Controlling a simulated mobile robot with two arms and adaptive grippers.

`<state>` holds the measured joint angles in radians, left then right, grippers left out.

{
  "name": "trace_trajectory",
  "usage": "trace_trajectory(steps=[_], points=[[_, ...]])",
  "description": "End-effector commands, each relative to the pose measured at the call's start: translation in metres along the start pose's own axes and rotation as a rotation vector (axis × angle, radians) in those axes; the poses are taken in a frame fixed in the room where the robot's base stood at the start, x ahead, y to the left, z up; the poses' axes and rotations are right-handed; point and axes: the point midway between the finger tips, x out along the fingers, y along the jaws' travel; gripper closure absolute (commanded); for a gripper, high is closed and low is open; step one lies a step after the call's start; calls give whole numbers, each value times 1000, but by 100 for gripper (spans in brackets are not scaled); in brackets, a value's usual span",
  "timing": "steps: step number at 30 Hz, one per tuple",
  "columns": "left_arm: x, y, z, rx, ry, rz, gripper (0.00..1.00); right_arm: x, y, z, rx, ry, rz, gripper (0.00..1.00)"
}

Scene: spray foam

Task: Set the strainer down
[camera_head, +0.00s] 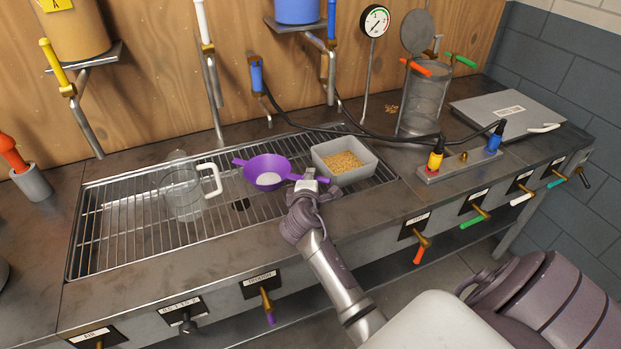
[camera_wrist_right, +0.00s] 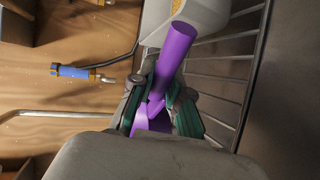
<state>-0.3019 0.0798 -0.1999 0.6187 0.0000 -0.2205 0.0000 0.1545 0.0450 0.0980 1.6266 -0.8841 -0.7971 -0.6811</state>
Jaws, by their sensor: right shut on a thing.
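A purple strainer (camera_head: 265,170) with a pale mesh bottom is at the grill rack (camera_head: 130,236), between a clear pitcher and a grey tray. One of its handles points left and the other points right. My right gripper (camera_head: 311,185) is shut on the right handle. In the right wrist view the purple handle (camera_wrist_right: 175,58) runs between the green-padded fingers (camera_wrist_right: 160,106). I cannot tell whether the strainer touches the rack. My left gripper is not in view.
A clear pitcher (camera_head: 183,193) with a white handle stands on the rack to the left. A grey tray (camera_head: 369,172) of yellow grains is close to the right of the strainer. The rack's left part is clear.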

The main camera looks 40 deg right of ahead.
Motion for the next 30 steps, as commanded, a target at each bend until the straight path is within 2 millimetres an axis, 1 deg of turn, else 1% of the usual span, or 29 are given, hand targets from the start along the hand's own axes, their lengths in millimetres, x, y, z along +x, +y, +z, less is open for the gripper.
trace_trajectory(steps=[3, 4, 8, 9, 16, 19, 20, 23, 30], points=[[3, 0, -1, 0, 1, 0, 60, 1, -3, 0, 0, 0, 0, 100], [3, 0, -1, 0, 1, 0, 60, 1, -4, 0, 0, 0, 0, 82], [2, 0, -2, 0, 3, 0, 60, 1, -2, 0, 0, 0, 0, 61], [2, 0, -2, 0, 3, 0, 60, 1, -2, 0, -1, 0, 0, 59], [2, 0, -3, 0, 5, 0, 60, 1, -2, 0, 0, 0, 0, 59], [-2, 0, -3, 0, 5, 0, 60, -1, 3, 0, 0, 0, 1, 59], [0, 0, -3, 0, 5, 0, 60, -3, 0, 0, 0, 0, 0, 59], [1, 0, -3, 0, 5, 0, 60, -17, -1, 0, 0, 1, 0, 59], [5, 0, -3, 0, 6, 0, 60, -69, -2, 0, 2, 1, -1, 59]])
